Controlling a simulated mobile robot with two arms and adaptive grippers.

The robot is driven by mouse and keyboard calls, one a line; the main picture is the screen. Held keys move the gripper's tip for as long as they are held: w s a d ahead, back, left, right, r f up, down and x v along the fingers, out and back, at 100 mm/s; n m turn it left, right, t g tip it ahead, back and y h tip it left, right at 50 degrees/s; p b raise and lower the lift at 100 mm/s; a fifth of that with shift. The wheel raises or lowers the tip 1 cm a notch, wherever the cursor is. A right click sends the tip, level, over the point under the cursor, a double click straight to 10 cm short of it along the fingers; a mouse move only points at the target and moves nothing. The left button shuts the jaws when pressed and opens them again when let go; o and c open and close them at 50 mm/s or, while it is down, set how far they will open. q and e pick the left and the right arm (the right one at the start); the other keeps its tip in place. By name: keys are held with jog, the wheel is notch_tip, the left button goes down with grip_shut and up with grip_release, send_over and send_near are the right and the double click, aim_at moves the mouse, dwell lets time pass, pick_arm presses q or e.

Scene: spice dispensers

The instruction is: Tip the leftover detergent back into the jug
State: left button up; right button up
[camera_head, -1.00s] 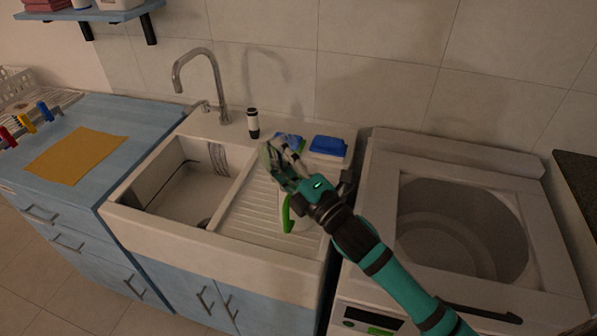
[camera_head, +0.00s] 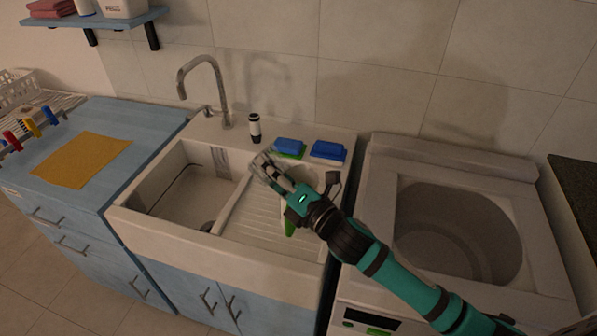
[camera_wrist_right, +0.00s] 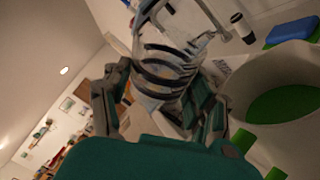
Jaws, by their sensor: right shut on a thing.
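My right gripper (camera_head: 270,167) is shut on a pale, see-through cup with dark ribs (camera_wrist_right: 165,60), which also shows faintly at the fingertips in the head view. The cup is tilted, and I cannot tell what is in it. A white jug (camera_head: 305,176) with a green handle (camera_head: 289,224) stands on the drainboard, partly hidden by my gripper and wrist. In the wrist view the jug (camera_wrist_right: 240,82) is right of the cup, with green showing inside its wide opening. The cup is beside the jug, apart from it. My left gripper is not in view.
Blue sponges (camera_head: 328,151) and a black-and-white bottle (camera_head: 255,128) stand behind on the sink's back ledge. The sink basin (camera_head: 185,190) and faucet (camera_head: 205,85) are to the left. An open top-loading washer (camera_head: 455,160) is to the right.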

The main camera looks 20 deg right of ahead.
jog(key=n+p, duration=0.2)
jog(key=p, duration=0.1)
jog(key=n+g+p, duration=0.1)
jog(key=n, duration=0.1)
jog(key=shift+r+p, duration=0.3)
jog(key=n+p, duration=0.1)
jog(key=a+f+n+p, duration=0.1)
jog(key=p, duration=0.1)
jog(key=a+n+g+h+p, duration=0.1)
jog(key=n, duration=0.1)
jog(key=shift+s+a+f+p, duration=0.25)
jog(key=shift+f+p, duration=0.05)
jog(key=shift+p, duration=0.05)
notch_tip(320, 180, down, 5)
jog(key=a+n+h+p, duration=0.1)
jog(key=a+n+p, duration=0.1)
jog(key=n, duration=0.2)
jog(key=shift+g+h, duration=0.3)
jog(key=r, duration=0.1)
jog(key=r+p, duration=0.1)
jog(key=r, duration=0.1)
jog(key=r+p, duration=0.1)
jog(key=r, duration=0.1)
jog(key=shift+s+a, duration=0.2)
jog(key=shift+s, duration=0.05)
